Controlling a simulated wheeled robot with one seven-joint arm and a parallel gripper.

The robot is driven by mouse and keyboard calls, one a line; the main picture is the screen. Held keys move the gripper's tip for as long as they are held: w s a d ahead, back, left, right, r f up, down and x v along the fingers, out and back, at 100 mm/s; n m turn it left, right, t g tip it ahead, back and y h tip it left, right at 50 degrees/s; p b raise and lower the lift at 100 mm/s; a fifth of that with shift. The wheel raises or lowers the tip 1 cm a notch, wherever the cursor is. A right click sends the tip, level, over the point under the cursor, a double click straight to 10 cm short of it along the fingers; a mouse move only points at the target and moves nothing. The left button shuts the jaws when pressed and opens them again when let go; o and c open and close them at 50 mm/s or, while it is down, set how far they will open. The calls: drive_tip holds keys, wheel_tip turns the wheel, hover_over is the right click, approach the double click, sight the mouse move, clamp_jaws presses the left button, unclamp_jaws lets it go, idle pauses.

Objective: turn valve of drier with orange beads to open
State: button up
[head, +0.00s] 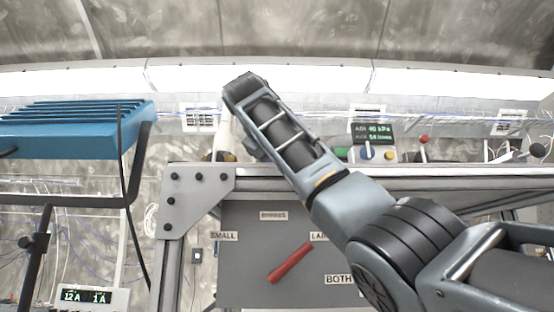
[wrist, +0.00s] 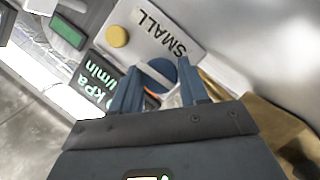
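In the wrist view, my gripper (wrist: 160,90) has its two blue-grey fingers apart, so it is open. Past the fingertips is a round blue knob (wrist: 187,72) with a pale grey bar (wrist: 155,76) across it, partly hidden by the fingers. It sits by a pale plate marked SMALL (wrist: 158,32) with a yellow button (wrist: 117,36). A small orange patch (wrist: 152,101) shows between the fingers; I cannot tell whether it is beads. Contact with the knob cannot be told. In the head view, my arm reaches over the bench and hides the fingertips.
A grey panel (head: 240,285) below the bench carries a tilted red lever (head: 290,263) among labels SMALL, BOTH and others partly hidden. A blue ribbed unit (head: 75,128) is at left.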

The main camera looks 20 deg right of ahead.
drive_tip(key=shift+o, duration=0.5)
drive_tip(key=shift+a, duration=0.1)
drive_tip(key=shift+s+a, duration=0.15)
drive_tip(key=shift+s, duration=0.15)
drive_tip(key=b+v, duration=0.2)
drive_tip(key=v, duration=0.5)
drive_tip(key=shift+r+b, duration=0.1)
drive_tip(key=shift+b, duration=0.25)
